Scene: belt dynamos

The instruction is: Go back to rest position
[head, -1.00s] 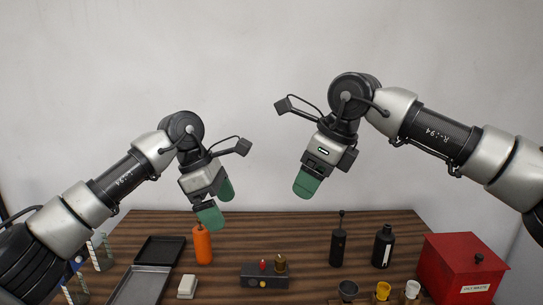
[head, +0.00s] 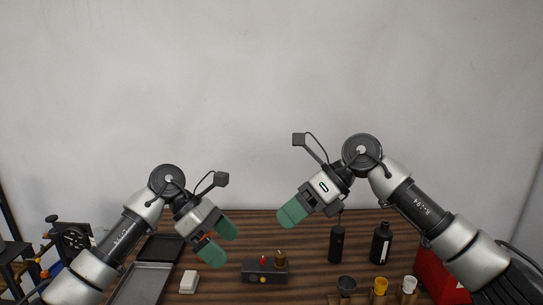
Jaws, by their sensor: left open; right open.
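My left gripper (head: 219,240) hangs in front of the left middle part of the table, with its green fingertips spread apart and nothing between them. It hides most of the orange bottle. My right gripper (head: 290,214) is held near the back edge of the table, left of the black bottle with a thin top (head: 337,245). Its green finger is seen nearly side-on, and no object shows in it.
A wooden table (head: 310,240) carries a dark tray (head: 160,248), a metal tray (head: 143,285), a white block (head: 188,282), a grey box with a red knob (head: 265,272), a black labelled bottle (head: 381,245), small cups (head: 380,286) and a red box (head: 437,275) partly behind my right arm.

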